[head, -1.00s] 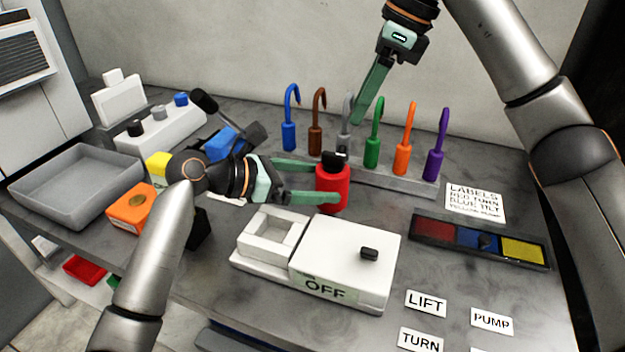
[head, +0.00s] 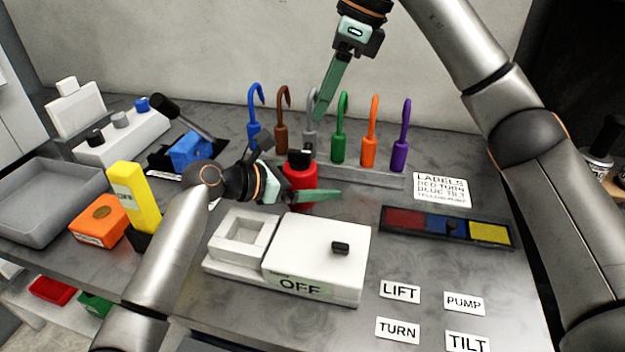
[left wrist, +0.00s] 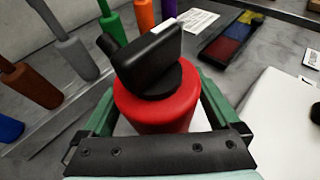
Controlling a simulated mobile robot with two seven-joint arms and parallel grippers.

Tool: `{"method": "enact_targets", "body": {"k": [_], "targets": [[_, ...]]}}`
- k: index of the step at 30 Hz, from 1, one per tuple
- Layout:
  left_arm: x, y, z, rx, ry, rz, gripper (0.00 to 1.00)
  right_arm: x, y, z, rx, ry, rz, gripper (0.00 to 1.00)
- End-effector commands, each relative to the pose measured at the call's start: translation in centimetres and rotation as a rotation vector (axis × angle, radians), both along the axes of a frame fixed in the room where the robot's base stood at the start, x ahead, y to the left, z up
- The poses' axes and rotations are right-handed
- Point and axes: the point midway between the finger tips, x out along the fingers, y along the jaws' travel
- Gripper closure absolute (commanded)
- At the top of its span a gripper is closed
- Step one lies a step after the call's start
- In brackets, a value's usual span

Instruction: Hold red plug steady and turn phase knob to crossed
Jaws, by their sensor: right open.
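The red plug (head: 300,180) is an upright red cylinder with a black bar-shaped knob (head: 301,157) on top. No marking names this the phase knob. My left gripper (head: 312,190) has its green fingers on both sides of the plug; the near finger passes in front of its lower part. In the left wrist view the red plug (left wrist: 155,115) fills the space between the fingers, and the black knob (left wrist: 150,55) stands above it. Whether the fingers press on it is unclear. My right gripper (head: 326,105) is open and empty, above the row of hooks.
Several coloured hooked tools (head: 339,140) stand in a rack behind the plug. A white box marked OFF (head: 318,255) with a black knob sits in front. A red-blue-yellow panel (head: 447,226) and labels lie right. A yellow block (head: 134,196) and orange box (head: 99,222) stand left.

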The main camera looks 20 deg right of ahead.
Motion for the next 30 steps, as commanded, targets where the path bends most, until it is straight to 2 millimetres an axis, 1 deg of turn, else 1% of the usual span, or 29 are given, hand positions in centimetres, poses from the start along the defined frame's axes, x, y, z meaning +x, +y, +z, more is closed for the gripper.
{"method": "enact_targets", "body": {"k": [1,2,23,24,26,30], "targets": [[0.00,0.02,0.00,0.000,0.000,0.000,0.11,0.00,0.00,0.00,0.000,0.000,0.000,0.50],[0.00,0.02,0.00,0.000,0.000,0.000,0.15,0.00,0.00,0.00,0.000,0.000,0.000,0.50],[0.01,0.06,-0.03,0.001,0.001,0.000,0.93,0.00,0.00,0.00,0.000,0.000,0.000,0.50],[0.01,0.06,-0.03,0.001,0.001,0.000,0.96,0.00,0.00,0.00,0.000,0.000,0.000,0.52],[0.01,0.06,-0.04,0.001,0.001,0.000,0.96,-0.02,-0.04,0.08,0.000,-0.002,-0.003,0.53],[0.01,0.06,-0.04,0.001,0.001,0.000,0.96,-0.28,-0.25,0.90,0.002,-0.019,-0.036,0.53]]}}
